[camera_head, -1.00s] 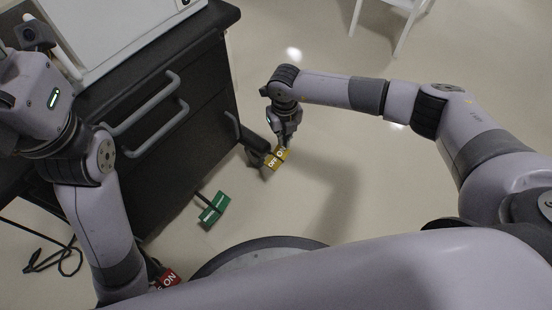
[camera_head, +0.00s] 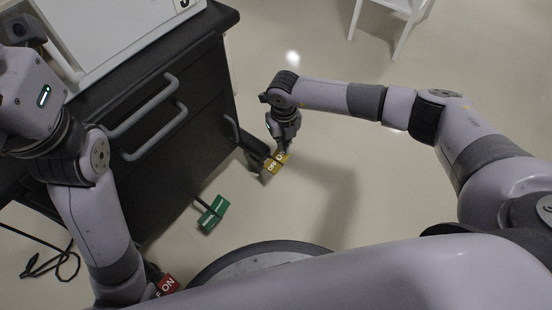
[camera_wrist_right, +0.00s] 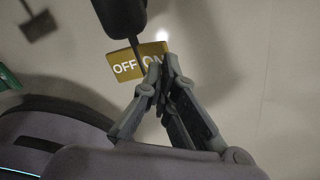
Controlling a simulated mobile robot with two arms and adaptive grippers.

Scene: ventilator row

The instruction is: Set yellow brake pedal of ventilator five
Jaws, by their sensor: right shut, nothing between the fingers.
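The yellow brake pedal (camera_head: 273,166) sticks out low at the right end of the dark ventilator cart (camera_head: 190,120). It is marked OFF and ON. In the right wrist view the pedal (camera_wrist_right: 124,66) shows its OFF half clearly, while my fingertips partly cover the ON half. My right gripper (camera_head: 282,151) is shut and empty, pointing down at the ON side; it also shows in the right wrist view (camera_wrist_right: 162,62). I cannot tell whether the fingertips touch the pedal. My left arm is at the left of the head view, but its fingers are out of sight.
A green pedal (camera_head: 213,213) and a red pedal (camera_head: 167,286) stick out along the cart's lower side. The cart has grey drawer handles (camera_head: 150,130). A white chair or stool frame (camera_head: 400,30) stands at the top right. The floor right of the yellow pedal is clear.

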